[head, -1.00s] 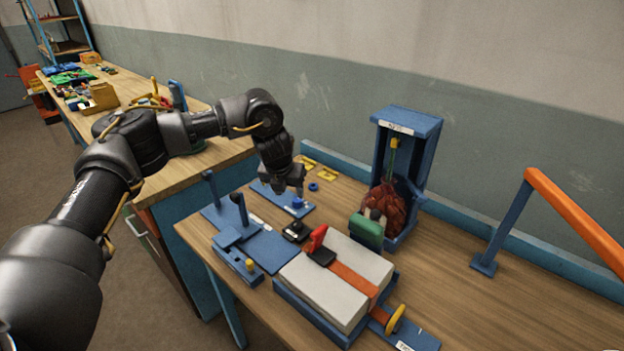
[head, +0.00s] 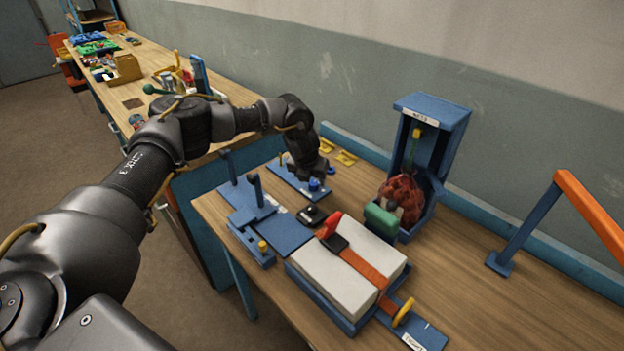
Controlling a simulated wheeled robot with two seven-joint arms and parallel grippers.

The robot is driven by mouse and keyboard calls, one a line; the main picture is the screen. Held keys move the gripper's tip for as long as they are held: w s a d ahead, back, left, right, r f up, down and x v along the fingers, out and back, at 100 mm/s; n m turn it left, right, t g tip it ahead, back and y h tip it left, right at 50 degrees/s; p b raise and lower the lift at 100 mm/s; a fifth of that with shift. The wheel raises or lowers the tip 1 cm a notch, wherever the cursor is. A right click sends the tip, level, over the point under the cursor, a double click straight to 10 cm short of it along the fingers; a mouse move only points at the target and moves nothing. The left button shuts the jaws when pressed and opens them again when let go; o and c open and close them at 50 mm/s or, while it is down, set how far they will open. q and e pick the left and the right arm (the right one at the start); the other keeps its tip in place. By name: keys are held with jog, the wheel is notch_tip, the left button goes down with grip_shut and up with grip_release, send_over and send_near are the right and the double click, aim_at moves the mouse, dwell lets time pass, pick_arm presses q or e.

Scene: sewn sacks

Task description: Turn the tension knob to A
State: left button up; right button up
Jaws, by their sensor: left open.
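A small round blue knob (head: 314,184) stands on a narrow blue plate (head: 289,180) near the back left of the workbench. My left gripper (head: 317,177) points down right at this knob, with its dark fingers close above or around it. It is open; whether the fingers touch the knob I cannot tell. Any letter marks by the knob are too small or hidden to read. Which of the two is the tension knob I cannot tell. My right gripper is not in view.
An orange rail (head: 590,215) rises at right. The bench's right front is clear.

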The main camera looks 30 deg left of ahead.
pick_arm(q)
jog(key=shift+x, duration=0.85)
jog(key=shift+w+d+f, duration=0.1)
jog(key=shift+w+f, duration=0.05)
jog(key=shift+w, duration=0.05)
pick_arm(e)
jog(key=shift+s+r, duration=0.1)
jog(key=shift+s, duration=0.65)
pick_arm(q)
jog(key=shift+s, duration=0.1)
jog(key=c, duration=1)
jog(key=shift+o, duration=0.2)
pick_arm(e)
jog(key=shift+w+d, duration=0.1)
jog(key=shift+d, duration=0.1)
